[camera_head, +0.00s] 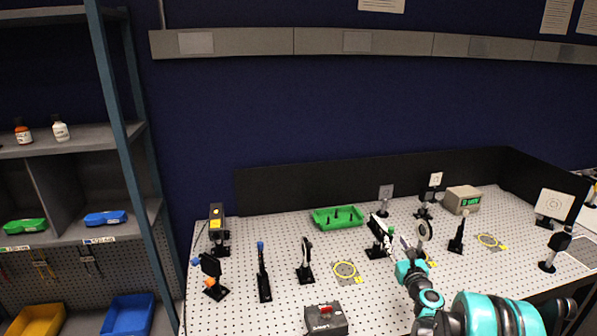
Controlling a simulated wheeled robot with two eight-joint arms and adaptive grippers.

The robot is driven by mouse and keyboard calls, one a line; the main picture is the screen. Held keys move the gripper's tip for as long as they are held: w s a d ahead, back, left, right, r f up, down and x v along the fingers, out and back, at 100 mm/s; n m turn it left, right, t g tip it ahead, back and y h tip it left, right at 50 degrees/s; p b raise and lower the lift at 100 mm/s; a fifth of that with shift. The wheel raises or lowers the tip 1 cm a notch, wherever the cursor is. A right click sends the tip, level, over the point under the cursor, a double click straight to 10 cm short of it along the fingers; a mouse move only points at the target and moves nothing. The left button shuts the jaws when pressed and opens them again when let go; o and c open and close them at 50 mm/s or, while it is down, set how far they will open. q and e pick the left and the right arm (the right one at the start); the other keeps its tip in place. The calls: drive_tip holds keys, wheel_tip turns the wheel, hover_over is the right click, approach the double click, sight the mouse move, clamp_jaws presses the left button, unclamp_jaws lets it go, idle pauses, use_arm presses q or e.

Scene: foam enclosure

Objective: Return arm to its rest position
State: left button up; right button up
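My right arm (492,315), teal and dark grey, comes in from the lower right. It reaches over the front right part of the perforated table (250,318). My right gripper (410,246) points away from me, among the small black-mounted optics parts. Its fingers are small and overlap the parts behind, so I cannot tell whether they are open or shut, or whether they touch anything. My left arm and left gripper are not in view.
A round optic on a post (424,232) and a white-faced mount (380,232) stand close to the gripper. Shelves (75,140) stand left.

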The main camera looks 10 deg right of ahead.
drive_tip(key=s+a+r+n+g+y, duration=0.3)
drive_tip(key=s+a+n, duration=0.3)
drive_tip(key=a+n, duration=0.45)
drive_tip(key=s+a+r+n+g+y, duration=0.2)
drive_tip(key=s+a+n, duration=0.6)
drive_tip(key=a, duration=0.4)
drive_tip(key=s+a+f+n+g+h, duration=0.1)
drive_tip(key=s+f+n+g, duration=0.2)
drive_tip(key=s+n, duration=0.6)
drive_tip(key=s+a+f+n+g+h, duration=0.1)
drive_tip(key=s+f+n+g+h, duration=0.1)
drive_tip(key=s+f+n, duration=0.3)
drive_tip(key=s+n+g, duration=0.1)
drive_tip(key=s+n, duration=0.3)
drive_tip(key=s, duration=0.5)
drive_tip(key=shift+a+b, duration=0.25)
drive_tip(key=shift+b, duration=0.05)
